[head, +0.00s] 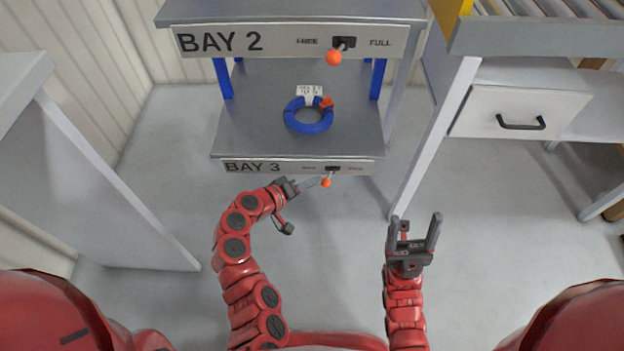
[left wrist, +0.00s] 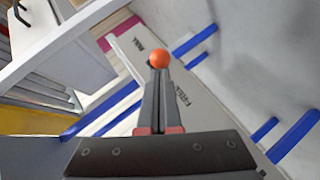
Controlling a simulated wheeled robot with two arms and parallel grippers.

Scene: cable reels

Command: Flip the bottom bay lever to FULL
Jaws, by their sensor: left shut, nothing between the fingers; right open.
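The bottom bay's front strip reads BAY 3 (head: 253,167). Its lever has an orange knob (head: 326,183) hanging below a dark slot (head: 333,169), leaning slightly left, toward the FREE side going by BAY 2's layout; its own small labels are hard to read. My left gripper (head: 318,183) is shut and empty, its tips just left of the knob. In the left wrist view the knob (left wrist: 158,60) shows right at the shut fingertips (left wrist: 159,72); I cannot tell whether they touch. My right gripper (head: 417,228) is open and empty, right of and nearer than the rack.
A blue cable coil (head: 308,125) with an orange clip lies on the BAY 3 shelf (head: 240,120). Above is the BAY 2 strip (head: 270,43) with its own orange-knobbed lever (head: 334,57). A drawer bench (head: 480,118) stands right, a grey table (head: 90,180) left. The floor between is clear.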

